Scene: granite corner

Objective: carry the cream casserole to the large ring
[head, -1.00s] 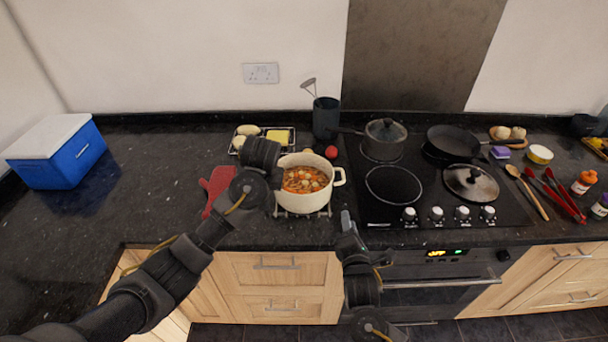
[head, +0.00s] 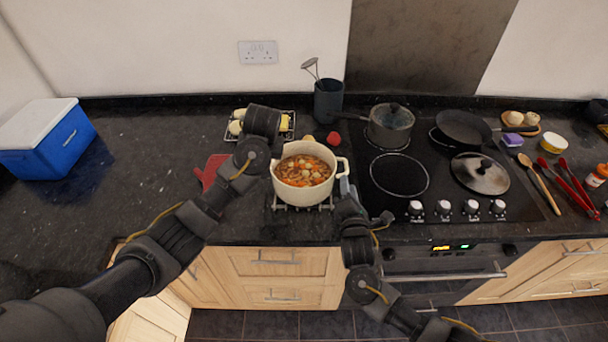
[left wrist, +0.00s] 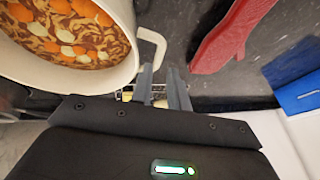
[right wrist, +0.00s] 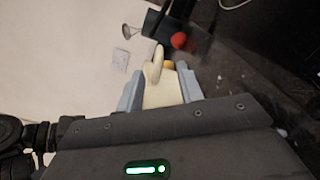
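The cream casserole (head: 289,193), full of stew with orange and pale pieces, sits upright on a metal trivet (head: 274,205) left of the hob. A bare black ring (head: 399,174) lies at the hob's front left. My right gripper (right wrist: 160,90) has its fingers apart, one on each side of the casserole's cream handle (right wrist: 155,66). In the head view it is low beside the casserole's right side. My left gripper (left wrist: 160,75) has its fingers apart with the tips close to the other handle (left wrist: 154,45); contact is unclear. Its fingers are hidden in the head view.
A lidded saucepan (head: 390,126), frying pan (head: 463,128) and loose lid (head: 480,174) occupy the hob's other rings. A utensil pot (head: 328,101) and red tomato (head: 334,138) stand behind the casserole. A red mitt (head: 208,170) and blue cool box (head: 60,145) lie left.

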